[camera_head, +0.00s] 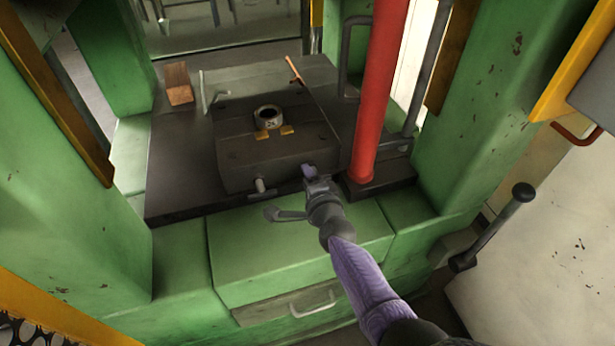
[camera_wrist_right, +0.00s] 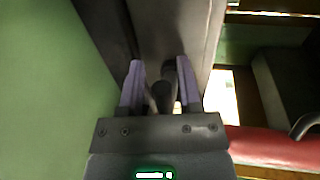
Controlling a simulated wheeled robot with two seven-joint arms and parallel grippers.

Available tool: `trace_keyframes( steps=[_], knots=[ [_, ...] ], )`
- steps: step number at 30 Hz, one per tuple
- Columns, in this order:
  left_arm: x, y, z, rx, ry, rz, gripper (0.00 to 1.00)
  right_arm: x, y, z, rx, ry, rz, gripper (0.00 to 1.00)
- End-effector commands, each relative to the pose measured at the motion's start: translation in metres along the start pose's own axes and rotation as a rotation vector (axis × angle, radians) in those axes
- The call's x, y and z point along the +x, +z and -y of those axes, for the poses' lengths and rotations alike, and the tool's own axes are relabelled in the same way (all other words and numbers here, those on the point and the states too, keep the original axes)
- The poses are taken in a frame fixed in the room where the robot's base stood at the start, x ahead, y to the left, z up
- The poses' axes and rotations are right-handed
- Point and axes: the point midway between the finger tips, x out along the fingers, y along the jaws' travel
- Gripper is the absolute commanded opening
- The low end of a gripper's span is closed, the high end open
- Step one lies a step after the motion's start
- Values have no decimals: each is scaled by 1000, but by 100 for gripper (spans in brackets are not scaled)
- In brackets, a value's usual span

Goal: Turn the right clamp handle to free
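My right gripper (camera_head: 310,172) reaches in from the lower right to the front right of the dark die block (camera_head: 235,155). In the right wrist view the two purple fingers (camera_wrist_right: 160,85) stand apart, with a dark rounded handle (camera_wrist_right: 168,78) between them. A gap shows on the handle's left side, and it lies close to the right finger. I take it for the right clamp handle; the gripper hides it in the head view. A pale peg (camera_head: 259,184) sticks out of the block's front, left of the gripper. My left gripper is out of view.
A marked ring (camera_head: 268,118) sits on the block beside small orange pieces. A thick red column (camera_head: 378,90) stands close right of my gripper. Green press posts (camera_head: 490,110) flank the bed. A drawer with a pale handle (camera_head: 312,304) is below. A black-knobbed lever (camera_head: 490,228) stands at right.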

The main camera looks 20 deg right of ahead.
Motion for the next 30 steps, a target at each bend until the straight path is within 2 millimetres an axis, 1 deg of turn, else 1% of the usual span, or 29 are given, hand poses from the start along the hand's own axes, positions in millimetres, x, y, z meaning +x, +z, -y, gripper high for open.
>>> trace_keyframes(
  steps=[8, 11, 14, 18, 21, 24, 27, 30],
  knots=[
    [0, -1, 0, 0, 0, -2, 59, 0, 0, 2, 1, -3, 0, 55],
    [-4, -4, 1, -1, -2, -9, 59, -5, 0, 4, 1, -4, 0, 55],
    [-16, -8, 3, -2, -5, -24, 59, -21, 0, 7, 0, -5, 0, 55],
    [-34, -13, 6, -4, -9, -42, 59, -52, 0, 8, -1, -5, 0, 55],
    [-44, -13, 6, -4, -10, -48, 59, -74, -1, 7, -1, -3, 0, 55],
    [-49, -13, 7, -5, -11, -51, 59, -90, 0, 5, 0, -4, -1, 55],
    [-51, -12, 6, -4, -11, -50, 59, -98, 0, 3, 0, -3, 0, 55],
    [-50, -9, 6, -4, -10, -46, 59, -100, 0, 1, 1, -3, 0, 55]
  ],
)
